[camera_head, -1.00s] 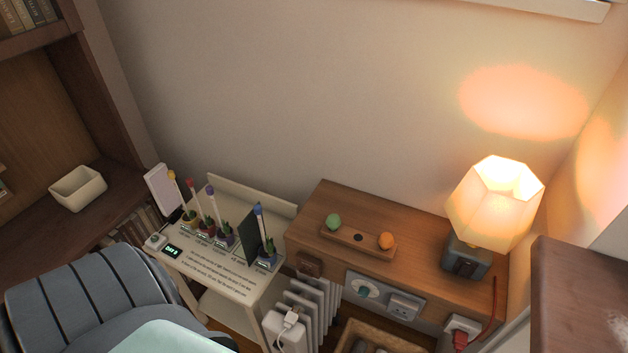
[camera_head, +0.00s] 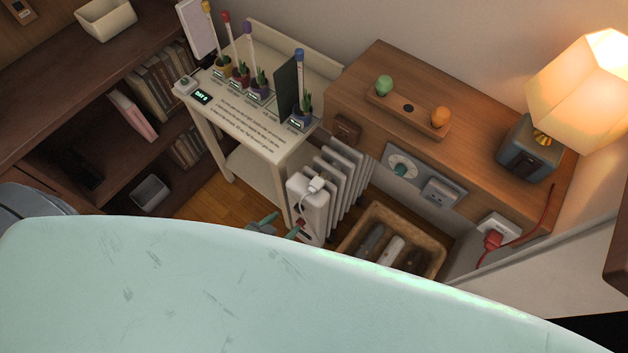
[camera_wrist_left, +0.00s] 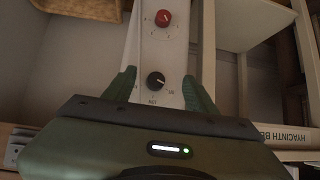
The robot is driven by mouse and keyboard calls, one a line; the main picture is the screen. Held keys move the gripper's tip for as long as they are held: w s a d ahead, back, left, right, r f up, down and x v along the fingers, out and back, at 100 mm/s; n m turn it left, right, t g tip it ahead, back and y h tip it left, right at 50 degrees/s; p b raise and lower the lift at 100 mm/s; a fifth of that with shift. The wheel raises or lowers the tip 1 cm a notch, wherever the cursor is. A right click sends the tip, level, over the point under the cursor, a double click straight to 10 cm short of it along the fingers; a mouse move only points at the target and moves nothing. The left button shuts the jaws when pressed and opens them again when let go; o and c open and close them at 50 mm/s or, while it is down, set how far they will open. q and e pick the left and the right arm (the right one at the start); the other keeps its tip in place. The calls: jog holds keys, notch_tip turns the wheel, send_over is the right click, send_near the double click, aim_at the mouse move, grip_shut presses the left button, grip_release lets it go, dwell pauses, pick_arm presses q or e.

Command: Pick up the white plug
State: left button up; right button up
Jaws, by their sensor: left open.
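The white plug (camera_head: 314,185) sits at the top of the white heater's end box (camera_head: 308,212), with a white cord curling down from it. My left gripper (camera_head: 281,226) shows only in part, low in front of the heater box and below the plug; my large pale-green arm hides the rest. In the left wrist view, my open left gripper (camera_wrist_left: 160,84) has its two green fingers on either side of the white panel (camera_wrist_left: 150,50), which bears a red knob (camera_wrist_left: 163,18) and a black knob (camera_wrist_left: 155,80). The plug is not seen there. My right gripper is not in view.
A cream plant stand (camera_head: 259,172) is left of the heater. A wooden cabinet (camera_head: 470,130) with a lit lamp (camera_head: 585,88) is to the right. Dark shelves (camera_head: 60,85) stand at left.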

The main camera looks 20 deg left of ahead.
aim_at(314, 186)
pick_arm(q)
jog(key=w+d+r+t+h+b, duration=0.25)
jog(key=w+d+r, duration=0.2)
jog(key=r, duration=0.45)
jog(key=shift+t+y, duration=0.25)
jog(key=shift+y, duration=0.1)
jog(key=x, duration=0.5)
jog(key=a+x, duration=0.1)
jog(key=x, duration=0.1)
jog(key=shift+w+r, duration=0.1)
jog(key=shift+w, duration=0.5)
grip_shut()
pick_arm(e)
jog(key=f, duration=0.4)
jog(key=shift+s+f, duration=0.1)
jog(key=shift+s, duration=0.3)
